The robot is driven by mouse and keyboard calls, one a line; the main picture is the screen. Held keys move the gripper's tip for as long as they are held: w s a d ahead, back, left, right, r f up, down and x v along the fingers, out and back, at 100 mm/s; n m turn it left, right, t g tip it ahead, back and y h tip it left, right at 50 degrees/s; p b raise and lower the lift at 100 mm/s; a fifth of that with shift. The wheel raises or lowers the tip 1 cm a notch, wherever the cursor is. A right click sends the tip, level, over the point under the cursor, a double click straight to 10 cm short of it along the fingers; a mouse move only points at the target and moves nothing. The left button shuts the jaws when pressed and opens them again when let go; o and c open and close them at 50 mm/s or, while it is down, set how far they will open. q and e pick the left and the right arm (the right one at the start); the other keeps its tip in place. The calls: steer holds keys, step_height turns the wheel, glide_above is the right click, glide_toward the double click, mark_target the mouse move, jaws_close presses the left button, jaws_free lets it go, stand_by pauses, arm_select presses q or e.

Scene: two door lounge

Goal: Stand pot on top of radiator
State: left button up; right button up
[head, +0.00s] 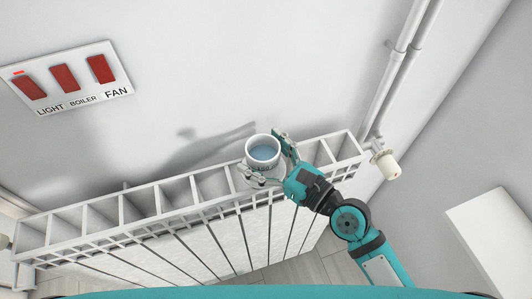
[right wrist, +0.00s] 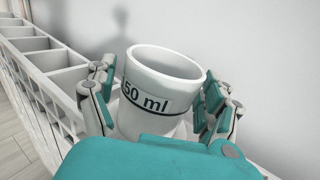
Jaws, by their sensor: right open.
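The white pot (head: 249,165), with a blue-grey inside, is at the top of the white radiator (head: 150,228), right of its middle. In the right wrist view the pot (right wrist: 160,75) looks upright and has a dark-bordered label ending in "50 ml". My right gripper (head: 272,157) is open, with one finger on each side of the pot. The right wrist view also shows its fingers around the pot; whether they touch it is unclear. The pot's base is hidden, so I cannot tell its exact contact with the radiator. My left gripper is not in view.
The radiator top has open slots between thin bars. A wall panel (head: 73,78) with red LIGHT, BOILER and FAN switches is at upper left. Vertical pipes (head: 400,65) and a white valve knob (head: 386,166) stand at the radiator's right end. The wall is close behind.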

steer(key=shift+r, duration=0.3)
steer(key=b+v, duration=0.4)
steer(key=v, duration=0.8)
steer(key=shift+f, duration=0.15)
